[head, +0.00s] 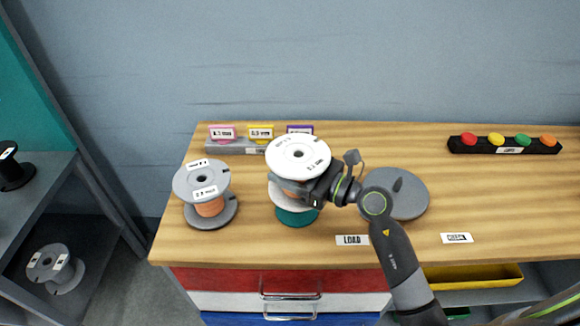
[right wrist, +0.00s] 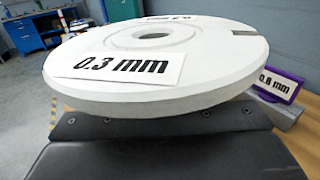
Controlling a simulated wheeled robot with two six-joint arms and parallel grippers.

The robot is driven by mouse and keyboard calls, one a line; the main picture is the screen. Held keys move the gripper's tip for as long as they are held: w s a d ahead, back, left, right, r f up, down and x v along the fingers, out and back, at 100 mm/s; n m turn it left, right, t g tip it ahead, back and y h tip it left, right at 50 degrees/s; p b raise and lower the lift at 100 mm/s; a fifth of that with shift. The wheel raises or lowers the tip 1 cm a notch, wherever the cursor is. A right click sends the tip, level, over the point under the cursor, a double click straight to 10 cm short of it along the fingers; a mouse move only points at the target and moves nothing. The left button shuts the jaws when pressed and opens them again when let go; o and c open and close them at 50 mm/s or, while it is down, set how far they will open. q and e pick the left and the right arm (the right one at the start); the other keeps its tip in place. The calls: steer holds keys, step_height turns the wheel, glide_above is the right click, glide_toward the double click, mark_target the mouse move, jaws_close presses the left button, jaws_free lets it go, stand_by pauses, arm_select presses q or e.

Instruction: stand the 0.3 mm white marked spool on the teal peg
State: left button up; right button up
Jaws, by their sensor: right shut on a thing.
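The white spool (head: 298,153), with copper-coloured wire, stands roughly upright at the middle left of the table. Its top label reads 0.3 mm in the right wrist view (right wrist: 128,68). My right gripper (head: 318,188) comes in from the right and is shut on the spool below its top flange. A teal base (head: 296,218) shows directly under the spool's lower flange. The peg's shaft is hidden, and I cannot tell whether the flange touches the base. My left gripper is not in view.
A grey spool (head: 208,181) with copper-coloured wire stands close on the left. A grey disc (head: 406,194) lies right of the gripper. Behind are a rack of coloured labels (head: 261,134) and a black button bar (head: 505,144). The table's right part is clear.

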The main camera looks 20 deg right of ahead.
steer(key=shift+f+b, duration=1.15)
steer(key=shift+f, duration=0.2)
stand_by(0.3)
steer(key=shift+f, duration=0.2)
steer(key=shift+f+b, duration=1.15)
steer(key=shift+f, duration=0.15)
steer(key=shift+f, duration=0.1)
stand_by(0.3)
